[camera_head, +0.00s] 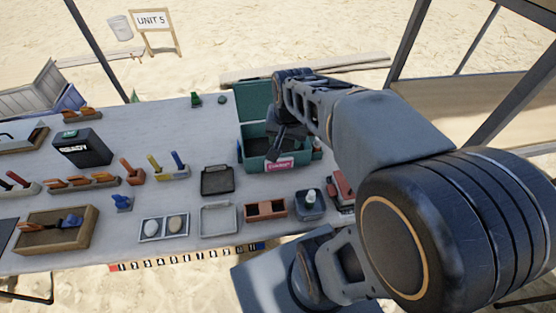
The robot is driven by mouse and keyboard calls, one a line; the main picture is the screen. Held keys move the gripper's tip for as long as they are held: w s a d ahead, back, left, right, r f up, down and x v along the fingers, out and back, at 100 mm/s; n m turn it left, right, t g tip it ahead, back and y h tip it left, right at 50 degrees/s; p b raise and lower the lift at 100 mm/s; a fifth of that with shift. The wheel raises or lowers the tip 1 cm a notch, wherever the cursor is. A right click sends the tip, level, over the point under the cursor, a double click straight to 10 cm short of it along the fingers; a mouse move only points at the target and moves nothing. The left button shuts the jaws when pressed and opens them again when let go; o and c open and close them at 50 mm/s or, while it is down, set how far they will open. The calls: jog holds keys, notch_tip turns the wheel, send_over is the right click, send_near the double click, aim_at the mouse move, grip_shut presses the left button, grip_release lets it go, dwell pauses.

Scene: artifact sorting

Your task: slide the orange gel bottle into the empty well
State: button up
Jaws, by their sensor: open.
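I cannot make out an orange gel bottle for certain. A small upright orange object (132,171) stands mid-left on the table, too small to identify. An orange-brown block (251,212) near the front edge has dark recesses that look empty; I cannot tell whether one is the well. Beside it stands a dark blue-grey holder (311,210) with a white-topped item in it. My gripper (278,150) is open, over the green crate (246,160) with the pink label; its fingertips are small and dark against the crate, and my arm covers the area to the right.
The crate's green lid stands up behind it. A black tray (217,180), a pale tray (219,219) and a tray with two stones (164,228) lie nearby. A black box (82,150) and a wooden tray (54,241) are at left.

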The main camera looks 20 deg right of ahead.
jog(key=s+a+n+t, duration=0.1)
jog(key=s+a+n, duration=0.4)
jog(key=s+n, duration=0.1)
jog(key=shift+f+n+y, duration=0.3)
jog(key=shift+n, duration=0.1)
jog(key=shift+s+a, duration=0.1)
jog(key=shift+a, duration=0.05)
